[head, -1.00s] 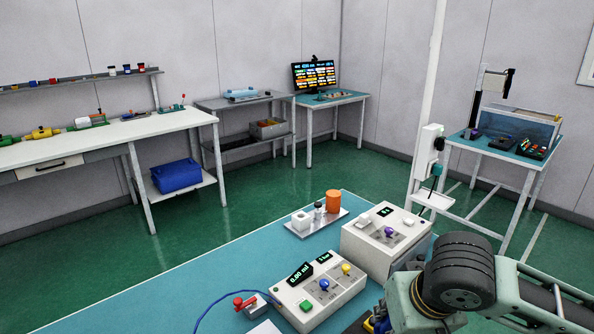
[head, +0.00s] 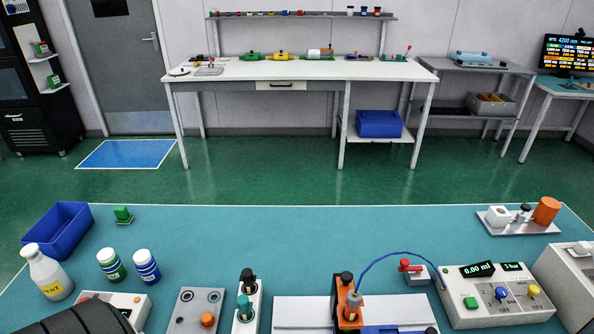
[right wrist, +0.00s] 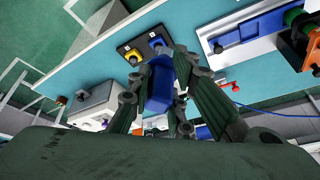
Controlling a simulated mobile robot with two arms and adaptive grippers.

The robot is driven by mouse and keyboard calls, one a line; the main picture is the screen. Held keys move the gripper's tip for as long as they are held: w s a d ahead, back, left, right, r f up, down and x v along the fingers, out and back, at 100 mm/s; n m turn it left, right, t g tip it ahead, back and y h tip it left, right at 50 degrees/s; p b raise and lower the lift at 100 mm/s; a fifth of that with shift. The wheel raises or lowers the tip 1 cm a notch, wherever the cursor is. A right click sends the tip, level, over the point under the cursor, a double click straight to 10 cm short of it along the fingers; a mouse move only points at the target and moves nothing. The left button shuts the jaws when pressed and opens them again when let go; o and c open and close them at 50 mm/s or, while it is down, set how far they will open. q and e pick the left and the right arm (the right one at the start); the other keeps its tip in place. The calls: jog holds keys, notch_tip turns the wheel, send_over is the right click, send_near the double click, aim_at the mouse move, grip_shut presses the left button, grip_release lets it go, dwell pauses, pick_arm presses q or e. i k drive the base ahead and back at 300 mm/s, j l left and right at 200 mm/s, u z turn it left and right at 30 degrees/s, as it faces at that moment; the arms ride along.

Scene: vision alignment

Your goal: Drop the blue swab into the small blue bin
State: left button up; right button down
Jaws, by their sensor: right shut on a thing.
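The small blue bin (head: 58,232) sits at the left end of the teal bench in the head view, and its inside looks empty. In the right wrist view my right gripper (right wrist: 160,78) is shut on a blue block-like thing, which I take as the blue swab (right wrist: 157,90). It is held between the dark fingers, which cover part of it. My right gripper is outside the head view. My left gripper is in neither current view; only a dark round part of my own arm shows at the head view's lower left.
A white bottle (head: 46,272), green jar (head: 111,265) and blue jar (head: 147,266) stand near the bin's front right. A green block (head: 123,215) is right of the bin. A larger blue bin (head: 378,123) sits under the back table. The bench's back middle is clear.

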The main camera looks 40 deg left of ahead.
aim_at(74, 244)
jog(key=u, duration=2.75)
